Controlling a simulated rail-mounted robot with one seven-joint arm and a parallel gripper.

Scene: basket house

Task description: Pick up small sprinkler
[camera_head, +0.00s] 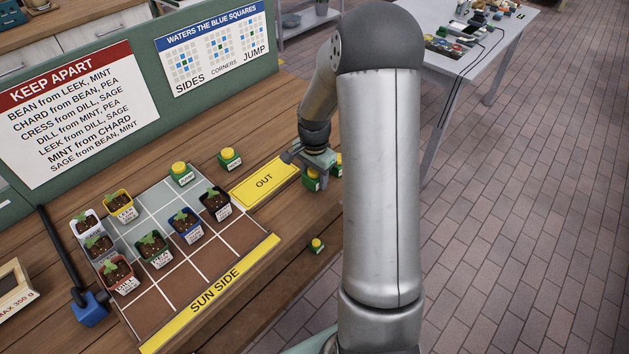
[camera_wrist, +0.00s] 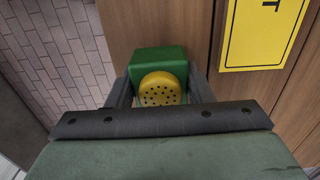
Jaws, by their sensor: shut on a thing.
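My gripper (camera_head: 317,168) is at the right end of the yellow OUT mat (camera_head: 265,183) and shut on a green block-shaped sprinkler (camera_head: 313,181) with a yellow top. In the wrist view the held sprinkler (camera_wrist: 159,88) sits between the two fingers, its holed yellow top facing the camera. Its label is not readable, and I cannot tell whether it is clear of the table. Another sprinkler (camera_head: 339,159) shows partly behind my arm. A smaller-looking sprinkler (camera_head: 316,245) stands alone near the table's right edge. Two more (camera_head: 183,173) (camera_head: 230,158) stand behind the grid.
A tiled planting grid (camera_head: 192,260) holds several potted seedlings on its left and middle squares. A blue-headed tool (camera_head: 88,309) lies left of it. Sign boards (camera_head: 75,115) stand along the back. The wood right of the SUN SIDE strip (camera_head: 212,290) is mostly clear.

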